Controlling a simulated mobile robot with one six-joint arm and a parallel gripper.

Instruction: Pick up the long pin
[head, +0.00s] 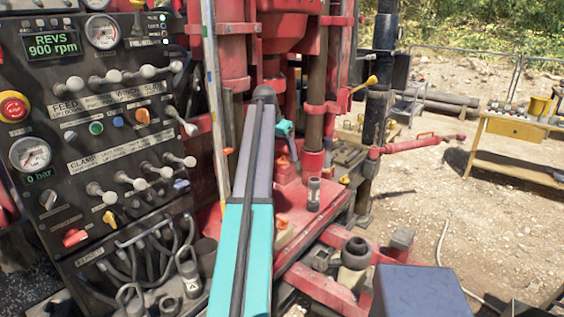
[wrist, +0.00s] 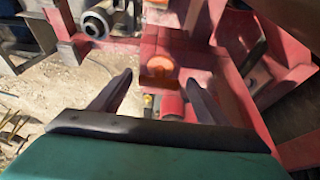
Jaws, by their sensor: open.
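My gripper (wrist: 158,92) is open in the wrist view, its two dark fingers spread wide with nothing held between them. It points at red rig metalwork with an orange part (wrist: 160,68) ahead of the fingertips. A small yellow item (wrist: 148,101) and a red rounded part show in the gap, apart from the fingers. In the head view my teal and grey arm reaches toward the red rig and largely hides the gripper. I cannot pick out the long pin with certainty in either view.
The black control panel (head: 85,150) with levers stands close on the left. A short metal cylinder (head: 314,194) stands on the red rig deck (head: 330,205). A yellow workbench (head: 515,128) with small items is at the right. Open gravel lies between.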

